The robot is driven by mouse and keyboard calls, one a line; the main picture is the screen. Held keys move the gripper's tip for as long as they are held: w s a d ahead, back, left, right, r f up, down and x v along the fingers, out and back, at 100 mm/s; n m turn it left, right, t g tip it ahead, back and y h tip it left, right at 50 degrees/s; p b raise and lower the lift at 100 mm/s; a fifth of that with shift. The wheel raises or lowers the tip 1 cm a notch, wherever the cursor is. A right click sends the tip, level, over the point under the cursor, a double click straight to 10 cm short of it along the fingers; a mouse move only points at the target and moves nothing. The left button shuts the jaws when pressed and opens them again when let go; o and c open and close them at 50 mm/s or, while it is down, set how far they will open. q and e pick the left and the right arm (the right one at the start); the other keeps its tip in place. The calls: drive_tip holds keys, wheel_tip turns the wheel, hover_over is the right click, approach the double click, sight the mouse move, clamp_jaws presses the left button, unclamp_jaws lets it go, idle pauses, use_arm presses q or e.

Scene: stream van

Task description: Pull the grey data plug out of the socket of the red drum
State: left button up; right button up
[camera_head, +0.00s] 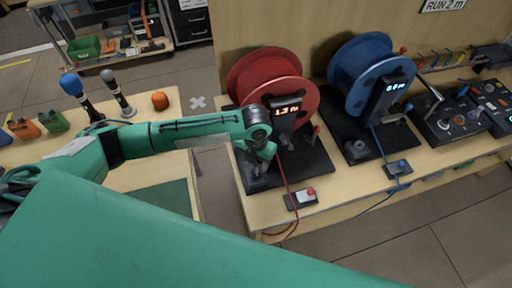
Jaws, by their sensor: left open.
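The red drum (265,73) stands on a black base (313,164) on the wooden bench, with a lit display (286,111) on its front. My left gripper (259,176) is open and points down over the left front part of that base. The grey data plug and its socket cannot be made out; the gripper and wrist cover that part of the base. My right gripper is not in view.
A blue drum (362,73) on its own black base stands to the right, with a grey fitting (356,150) and a blue-button box (398,167). Control boxes (450,118) sit further right. A side table at left holds microphones (118,92) and an orange ball (160,100).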

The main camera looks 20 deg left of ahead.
sight(256, 164)
use_arm(q)
wheel_tip(256, 164, down, 4)
drive_tip(key=shift+r+p, duration=0.2)
drive_tip(key=shift+p, duration=0.15)
drive_tip(key=shift+f, duration=0.45)
drive_tip(key=c, duration=1)
drive_tip(key=shift+o, duration=1.3)
clamp_jaws()
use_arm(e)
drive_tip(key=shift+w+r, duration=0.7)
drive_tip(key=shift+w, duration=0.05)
